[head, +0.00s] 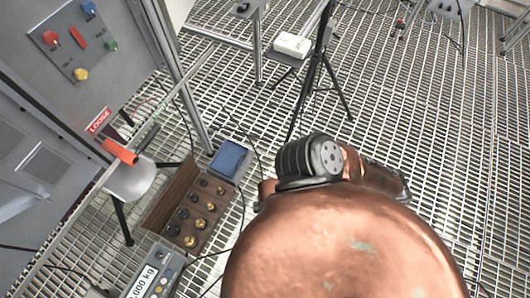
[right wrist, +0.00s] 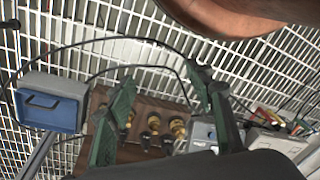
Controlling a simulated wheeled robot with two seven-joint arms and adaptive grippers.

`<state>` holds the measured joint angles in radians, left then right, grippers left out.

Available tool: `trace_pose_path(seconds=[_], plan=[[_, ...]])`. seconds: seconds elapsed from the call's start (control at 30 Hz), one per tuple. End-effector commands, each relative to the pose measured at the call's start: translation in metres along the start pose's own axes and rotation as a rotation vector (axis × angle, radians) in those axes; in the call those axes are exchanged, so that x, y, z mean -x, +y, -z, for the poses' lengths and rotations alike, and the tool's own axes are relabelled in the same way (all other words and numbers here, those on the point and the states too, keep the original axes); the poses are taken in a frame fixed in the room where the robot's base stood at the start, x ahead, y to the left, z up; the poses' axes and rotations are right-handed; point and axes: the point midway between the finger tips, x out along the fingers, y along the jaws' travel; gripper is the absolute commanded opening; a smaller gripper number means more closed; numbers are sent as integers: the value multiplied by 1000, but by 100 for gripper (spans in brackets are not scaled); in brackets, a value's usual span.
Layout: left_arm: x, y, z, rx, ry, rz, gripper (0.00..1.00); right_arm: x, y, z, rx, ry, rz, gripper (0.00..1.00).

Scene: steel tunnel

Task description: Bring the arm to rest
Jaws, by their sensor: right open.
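My right arm (head: 340,240), copper-coloured with a black ribbed joint, fills the lower right of the head view. Its gripper is not visible there. In the right wrist view my right gripper (right wrist: 162,82) shows two dark green fingers standing apart, with nothing seen between them. Behind the fingers in that view is a wooden block (right wrist: 145,150) with brass weights, partly hidden by the fingers. My left gripper is in neither view.
The weight block (head: 163,205), a blue-faced box (head: 230,158) and a scale (head: 145,282) stand left of my arm. A button panel (head: 60,65), red-orange handle (head: 120,152) and round grey seat (head: 130,180) are farther left. A tripod (head: 318,70) stands behind. Grating (head: 440,120) at right is mostly clear.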

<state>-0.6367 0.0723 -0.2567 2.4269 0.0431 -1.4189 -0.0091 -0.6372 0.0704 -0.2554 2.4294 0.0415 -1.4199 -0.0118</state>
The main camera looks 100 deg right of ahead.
Motion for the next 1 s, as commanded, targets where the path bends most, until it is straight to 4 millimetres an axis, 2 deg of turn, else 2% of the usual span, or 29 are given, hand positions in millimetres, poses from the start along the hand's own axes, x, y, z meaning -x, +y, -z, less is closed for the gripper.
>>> trace_pose_path(seconds=[0.47, 0.57, 0.77, 1.0], plan=[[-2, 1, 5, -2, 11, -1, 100, -4, -1, 1, 1, 3, 1, 48], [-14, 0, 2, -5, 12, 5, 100, -15, 1, 0, 5, 5, -5, 48], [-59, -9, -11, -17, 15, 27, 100, -60, 9, -13, 17, 12, -27, 48], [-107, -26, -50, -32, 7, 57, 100, -108, 26, -51, 31, 5, -56, 48]])
